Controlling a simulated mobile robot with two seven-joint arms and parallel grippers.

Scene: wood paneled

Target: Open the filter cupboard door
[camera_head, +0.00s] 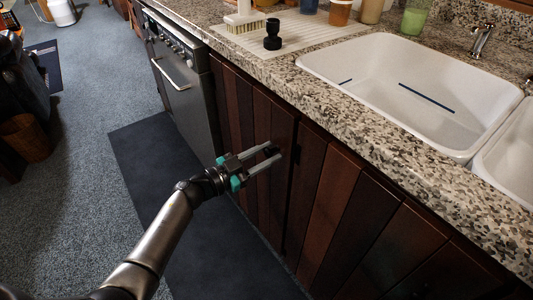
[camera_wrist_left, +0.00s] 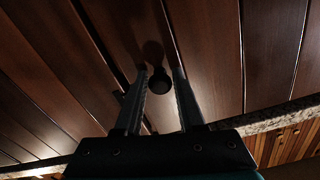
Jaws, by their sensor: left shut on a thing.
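The cupboard door (camera_head: 262,130) is dark red-brown wood with vertical planks, under the counter and left of the sink. It also shows in the left wrist view (camera_wrist_left: 205,45). My left gripper (camera_head: 274,154) reaches in from the left to the door's right part. In the left wrist view its two fingers (camera_wrist_left: 160,76) stand on either side of a small round dark knob (camera_wrist_left: 160,82) on the door, and they are shut on it. A dark line runs along the door's right edge; I cannot tell whether the door stands slightly ajar. My right gripper is not in view.
A granite counter (camera_head: 385,125) with a white sink (camera_head: 400,85) overhangs the cupboards. More wooden panels (camera_head: 350,215) continue to the right. A dishwasher-like appliance (camera_head: 185,95) with a bar handle stands to the left. A dark mat (camera_head: 190,200) covers clear floor in front.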

